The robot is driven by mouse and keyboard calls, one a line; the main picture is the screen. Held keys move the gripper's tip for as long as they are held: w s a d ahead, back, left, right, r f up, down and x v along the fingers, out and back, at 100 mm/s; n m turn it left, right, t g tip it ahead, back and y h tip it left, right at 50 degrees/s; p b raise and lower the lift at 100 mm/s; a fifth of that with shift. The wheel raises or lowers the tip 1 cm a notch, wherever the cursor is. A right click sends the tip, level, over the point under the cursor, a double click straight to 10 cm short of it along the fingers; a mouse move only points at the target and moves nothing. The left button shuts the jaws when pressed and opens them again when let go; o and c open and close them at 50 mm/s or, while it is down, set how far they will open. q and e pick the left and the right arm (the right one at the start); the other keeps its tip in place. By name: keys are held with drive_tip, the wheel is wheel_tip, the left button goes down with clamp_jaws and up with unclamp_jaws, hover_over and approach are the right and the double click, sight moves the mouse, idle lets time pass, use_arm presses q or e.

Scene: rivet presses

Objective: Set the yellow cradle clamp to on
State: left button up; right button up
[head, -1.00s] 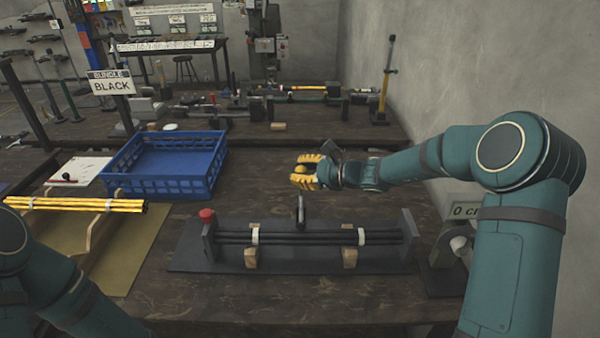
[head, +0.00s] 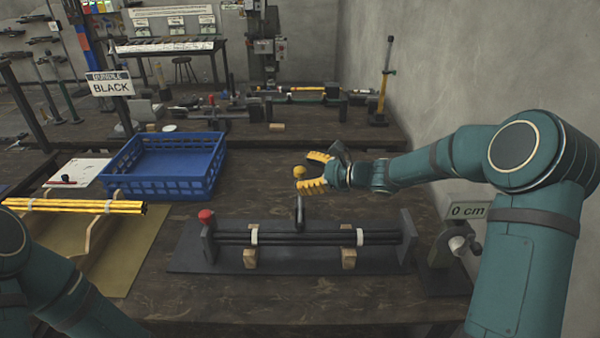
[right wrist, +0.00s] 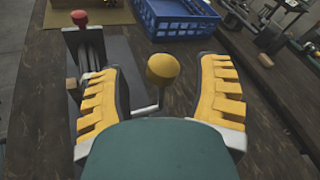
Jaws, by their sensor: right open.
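The clamp's yellow ball knob (head: 299,172) tops an upright dark lever (head: 300,212) at the back edge of the black cradle (head: 208,245). My right gripper (head: 310,172) has yellow ridged fingers. It comes from the right at knob height and is open, its fingers spread on either side of the knob. In the right wrist view the knob (right wrist: 163,69) sits between and slightly ahead of the open fingers (right wrist: 163,85), with no visible contact. The lever's lower part is partly hidden there by my wrist. My left arm shows at lower left; its gripper is out of frame.
Several black rods (head: 310,238) with white bands lie in the cradle, beside a red button (head: 206,216). A blue crate (head: 165,175) stands behind left. Yellow rods (head: 75,206) rest on a wooden rack.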

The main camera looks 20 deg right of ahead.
drive_tip(key=v, duration=0.9)
drive_tip(key=shift+s+d, duration=0.25)
drive_tip(key=shift+d, duration=0.05)
